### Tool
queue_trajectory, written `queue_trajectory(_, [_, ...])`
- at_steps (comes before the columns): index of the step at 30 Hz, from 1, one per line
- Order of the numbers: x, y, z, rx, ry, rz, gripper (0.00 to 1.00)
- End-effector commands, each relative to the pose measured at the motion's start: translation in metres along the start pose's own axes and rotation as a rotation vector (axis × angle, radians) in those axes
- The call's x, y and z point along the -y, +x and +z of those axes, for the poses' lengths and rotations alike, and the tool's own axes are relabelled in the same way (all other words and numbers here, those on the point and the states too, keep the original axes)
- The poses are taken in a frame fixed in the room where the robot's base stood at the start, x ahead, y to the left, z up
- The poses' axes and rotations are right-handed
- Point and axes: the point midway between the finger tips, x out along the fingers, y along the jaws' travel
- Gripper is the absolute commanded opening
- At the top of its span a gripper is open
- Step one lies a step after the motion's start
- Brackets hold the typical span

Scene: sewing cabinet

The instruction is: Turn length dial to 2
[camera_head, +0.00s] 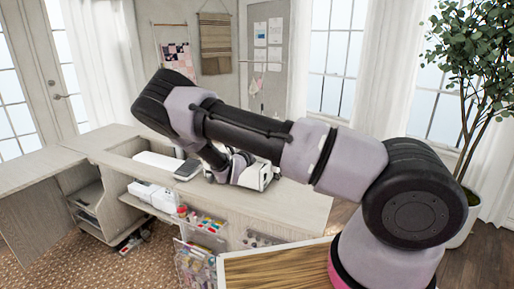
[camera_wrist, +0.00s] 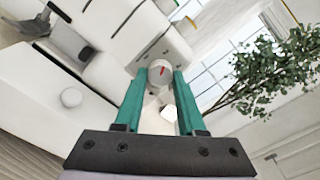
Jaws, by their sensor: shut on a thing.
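The length dial (camera_wrist: 160,75) is a round white knob with a red pointer mark, on the white sewing machine in the wrist view. Its red mark points up and slightly right in that picture. My gripper (camera_wrist: 160,80) has two green fingers, one on each side of the dial, shut on it. Numbers around the dial are too small to read. In the head view the sewing machine (camera_head: 262,177) stands on the cabinet top, partly hidden by my arm. The gripper and the dial are hidden there behind my arm.
The pale cabinet top (camera_head: 297,203) is clear right of the machine. A dark flat device (camera_head: 188,169) lies left of it. A second white round knob (camera_wrist: 71,97) shows in the wrist view. A tall plant (camera_head: 478,75) stands at the right.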

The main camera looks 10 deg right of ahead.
Motion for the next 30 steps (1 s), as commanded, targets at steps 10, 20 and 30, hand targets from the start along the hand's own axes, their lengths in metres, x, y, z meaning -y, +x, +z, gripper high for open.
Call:
queue_trajectory(10, [-0.001,-0.001,0.000,0.000,0.000,0.002,0.69])
queue_trajectory(20, [-0.001,-0.003,0.000,0.000,0.001,0.002,0.69])
queue_trajectory(30, [-0.001,-0.060,0.000,0.002,0.000,0.004,0.69])
